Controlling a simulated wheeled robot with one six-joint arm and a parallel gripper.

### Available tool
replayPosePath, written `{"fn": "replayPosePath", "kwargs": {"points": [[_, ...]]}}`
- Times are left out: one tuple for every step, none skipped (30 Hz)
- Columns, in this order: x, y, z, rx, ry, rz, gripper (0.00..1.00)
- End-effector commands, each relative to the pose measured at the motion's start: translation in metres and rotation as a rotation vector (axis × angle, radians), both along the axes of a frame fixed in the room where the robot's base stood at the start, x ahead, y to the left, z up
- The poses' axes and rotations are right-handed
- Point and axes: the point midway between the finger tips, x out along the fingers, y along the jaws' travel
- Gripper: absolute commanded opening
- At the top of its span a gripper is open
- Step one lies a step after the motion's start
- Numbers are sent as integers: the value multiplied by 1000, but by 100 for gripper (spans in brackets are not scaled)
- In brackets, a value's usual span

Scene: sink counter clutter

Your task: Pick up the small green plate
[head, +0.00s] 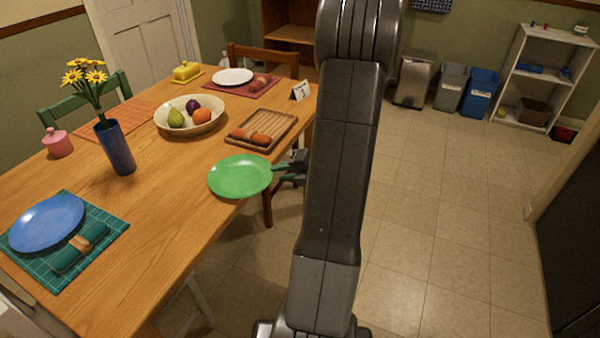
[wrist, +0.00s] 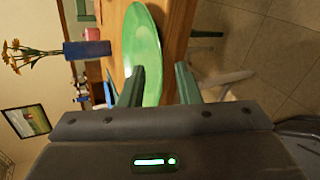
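The small green plate (head: 240,177) is at the right edge of the wooden table, appearing to reach a little past it. My gripper (head: 288,168) is at the plate's right rim, partly hidden behind my arm. In the wrist view, the green plate (wrist: 146,45) extends down between the two dark green fingers of my gripper (wrist: 158,82). The fingers are apart, with a visible gap between the plate and the right finger. The plate's rim seems to lie nearer the left finger; I cannot tell whether they touch.
The table (head: 185,215) also holds a wooden tray (head: 284,124) behind the plate, a fruit bowl (head: 162,123), a blue vase with yellow flowers (head: 117,150) and a blue plate (head: 45,222) on a teal mat. A chair stands under the near table edge. Open floor lies right.

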Motion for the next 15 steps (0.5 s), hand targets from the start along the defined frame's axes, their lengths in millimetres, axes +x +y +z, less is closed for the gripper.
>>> {"fn": "replayPosePath", "kwargs": {"points": [[2,8,-5,0,0,2,30],[4,11,-7,0,0,1,30],[5,15,-9,1,0,2,30],[6,18,-10,0,0,2,30],[7,20,-12,0,0,1,30],[8,23,-13,0,0,0,30],[9,24,-14,0,0,0,30],[9,26,-15,0,0,0,30],[10,27,-15,0,0,0,30],[10,28,-15,0,0,0,30],[10,29,-16,0,0,-1,30],[10,29,-16,0,0,-1,30],[10,29,-16,0,0,-1,30],[10,29,-16,0,0,-1,30],[10,29,-16,0,0,-1,30]]}}
